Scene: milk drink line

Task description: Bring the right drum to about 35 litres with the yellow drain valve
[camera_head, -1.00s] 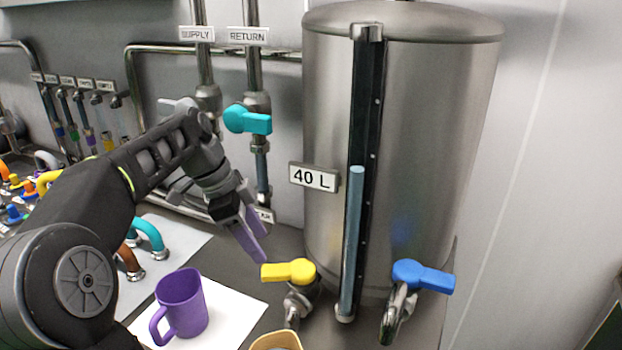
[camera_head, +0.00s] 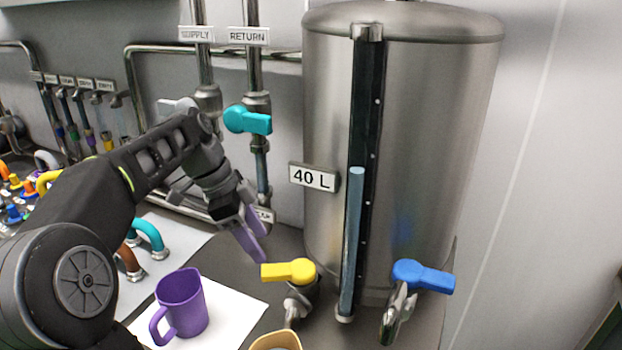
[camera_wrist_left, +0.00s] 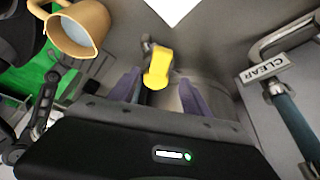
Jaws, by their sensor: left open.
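The steel drum (camera_head: 430,130) stands at the right in the head view. My right gripper is not in view.
A blue valve (camera_head: 422,277) is at the drum's lower right. A tan mug (camera_head: 276,341) stands below the yellow valve. A purple mug (camera_head: 181,303) stands on a white sheet (camera_head: 228,310). A teal valve (camera_head: 247,119) is on the return pipe.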

